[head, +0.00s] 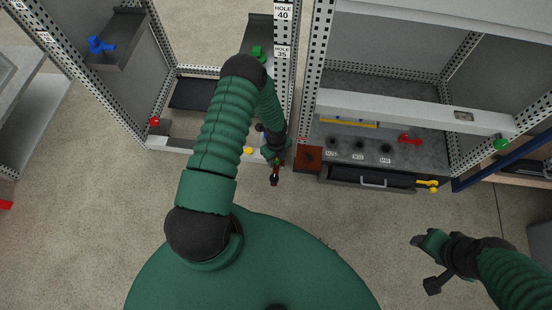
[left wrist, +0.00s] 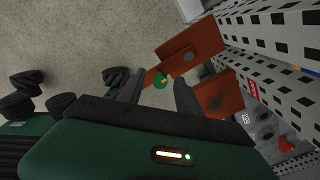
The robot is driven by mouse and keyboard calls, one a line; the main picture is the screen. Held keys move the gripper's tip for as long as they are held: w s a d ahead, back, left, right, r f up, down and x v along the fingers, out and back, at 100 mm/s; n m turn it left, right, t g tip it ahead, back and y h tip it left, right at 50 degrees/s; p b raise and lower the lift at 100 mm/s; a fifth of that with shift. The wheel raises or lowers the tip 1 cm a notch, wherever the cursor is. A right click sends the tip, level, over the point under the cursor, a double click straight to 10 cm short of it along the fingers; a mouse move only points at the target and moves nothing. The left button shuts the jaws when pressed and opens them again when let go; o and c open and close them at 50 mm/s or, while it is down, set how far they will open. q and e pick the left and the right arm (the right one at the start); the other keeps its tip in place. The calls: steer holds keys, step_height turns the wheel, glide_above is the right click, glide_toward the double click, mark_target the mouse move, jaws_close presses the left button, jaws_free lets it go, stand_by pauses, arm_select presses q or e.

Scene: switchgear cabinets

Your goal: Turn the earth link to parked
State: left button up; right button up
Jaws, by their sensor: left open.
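The earth link shows as copper-brown pieces: a plate (left wrist: 190,50) with a green knob (left wrist: 161,81) at its end, and a second copper block (left wrist: 214,96) beside the cabinet post. In the head view the copper block (head: 307,158) sits at the foot of the post between the two cabinets. My left gripper (head: 274,158) is just left of that block, partly hidden by its own arm. In the left wrist view its fingers (left wrist: 158,92) are open, with the green knob seen between their tips; contact is unclear. My right gripper (head: 430,264) is low at the right, away from the link.
The right cabinet has a bench (head: 387,133) with round sockets, a red handle (head: 410,139) and a drawer with a grey pull (head: 373,183). A yellow handle (head: 428,184) juts out beside it. A blue valve (head: 101,45) is in the left cabinet. The floor in front is clear.

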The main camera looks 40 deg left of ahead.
mark_target(276, 160)
arm_select(q)
step_height(276, 160, up, 17)
steer(key=p, duration=0.5)
steer(key=shift+f, duration=0.2)
steer(key=shift+a, duration=0.1)
